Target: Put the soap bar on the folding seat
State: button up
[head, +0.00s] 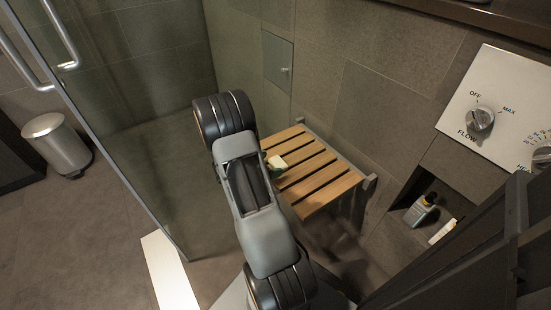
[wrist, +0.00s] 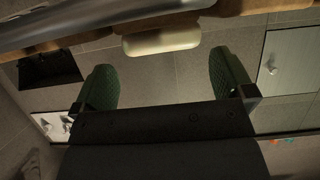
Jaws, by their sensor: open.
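The cream soap bar (head: 277,162) lies on the wooden slats of the folding seat (head: 318,178), near its left edge. In the wrist view the soap bar (wrist: 161,40) shows against the edge of the seat (wrist: 95,47), and the picture looks upside down. My gripper (wrist: 160,68) is open, with its two green fingers spread wide apart. The soap bar is beyond the fingertips, and neither finger touches it. In the head view my arm hides most of the gripper; only a bit of green shows beside the soap bar.
A wall niche (head: 432,210) with a bottle (head: 420,211) is right of the seat, below the flow control panel (head: 496,108). A glass screen (head: 120,130) stands left of my arm. A metal bin (head: 58,146) stands on the floor at far left.

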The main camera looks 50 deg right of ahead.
jog(key=p+v, duration=0.2)
jog(key=v, duration=0.6)
jog(key=shift+p, duration=0.3)
jog(key=shift+r, duration=0.1)
jog(key=w+a+r+n+t+p, duration=0.25)
jog(key=w+r+t+p, duration=0.4)
jog(key=r, duration=0.35)
jog(key=w+a+r+n+t+y+p, duration=0.3)
jog(key=a+r+n+t+y+p, duration=0.15)
jog(key=a+r, duration=0.4)
jog(key=w+a+r+n+t+y+p, duration=0.35)
jog(key=a+r+y+p, duration=0.2)
jog(key=r, duration=0.65)
jog(key=s+a+r+n+g+y+p, duration=0.1)
jog(key=s+a+r+n+y+p, duration=0.2)
jog(key=s+a+r+n+p, duration=0.4)
jog(key=s+a+r+n+g+p, duration=0.2)
jog(key=s+r+n+g+p, duration=0.2)
jog(key=s+r, duration=0.5)
jog(key=s+g+p, duration=0.1)
jog(key=s+p, duration=0.1)
jog(key=s, duration=0.1)
jog(key=shift+s+a+r+p, duration=0.25)
jog(key=shift+s+r+p, duration=0.1)
jog(key=shift+s+p, duration=0.05)
